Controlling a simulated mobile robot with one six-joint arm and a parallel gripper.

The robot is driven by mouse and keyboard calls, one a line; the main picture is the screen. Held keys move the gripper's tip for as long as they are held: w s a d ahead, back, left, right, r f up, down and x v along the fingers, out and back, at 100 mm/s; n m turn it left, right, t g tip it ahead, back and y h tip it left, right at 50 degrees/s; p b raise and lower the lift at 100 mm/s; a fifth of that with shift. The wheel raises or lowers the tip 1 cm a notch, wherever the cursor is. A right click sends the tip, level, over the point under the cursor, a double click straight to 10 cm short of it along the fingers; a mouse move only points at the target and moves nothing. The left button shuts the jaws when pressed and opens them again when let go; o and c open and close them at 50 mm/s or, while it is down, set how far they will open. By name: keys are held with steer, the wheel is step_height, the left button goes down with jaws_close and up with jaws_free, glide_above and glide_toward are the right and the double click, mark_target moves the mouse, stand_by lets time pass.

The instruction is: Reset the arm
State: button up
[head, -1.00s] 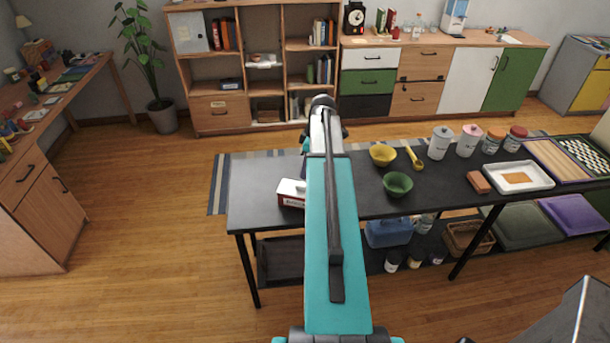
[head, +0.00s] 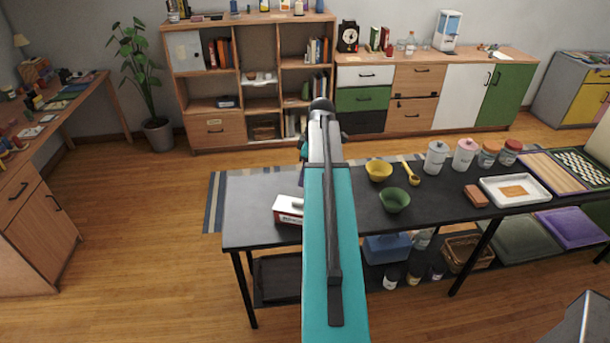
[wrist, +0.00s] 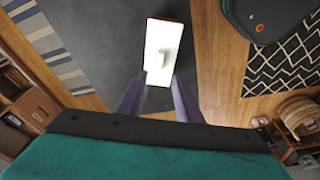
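My teal arm reaches forward over the dark table (head: 260,215) in the head view and hides most of my gripper there. In the wrist view, the two purple fingers of my gripper (wrist: 159,78) stand apart. A white box with a red side (wrist: 160,45) lies beyond and between the fingertips; no grip on it is visible. In the head view the white and red box (head: 288,210) rests on the table's left part, partly hidden by my arm.
A yellow bowl (head: 378,171), a green bowl (head: 394,200), several jars and a white tray (head: 514,190) stand on the table to the right. A shelf unit (head: 255,75) and cabinets line the back wall. Open wooden floor (head: 130,230) lies to the left.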

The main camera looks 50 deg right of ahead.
stand_by(0.3)
steer(key=w+a+f+m, duration=0.1)
steer(key=w+a+f, duration=0.25)
steer(key=a, duration=0.45)
steer(key=w+a+f+m+g, duration=0.1)
steer(key=w+a+f, duration=0.1)
steer(key=a+f, duration=0.45)
steer(key=w+a+f+m, duration=0.1)
steer(key=w+a+f, duration=0.15)
steer(key=a, duration=0.75)
steer(key=s+a+f+m, duration=0.15)
steer(key=a+f, duration=0.25)
steer(key=a, duration=0.4)
steer(key=s+a+f+g+h, duration=0.1)
steer(key=s+a+f, duration=0.15)
steer(key=a, duration=0.45)
steer(key=s+a+f+m, duration=0.1)
steer(key=a+f, duration=0.4)
steer(key=a, duration=0.3)
steer(key=s+f+g+b, duration=0.4)
steer(key=s+f+g, duration=0.1)
steer(key=s+f, duration=1.7)
steer(key=s, duration=0.4)
steer(key=shift+f+g+b, duration=0.3)
steer(key=shift+g+b, duration=0.1)
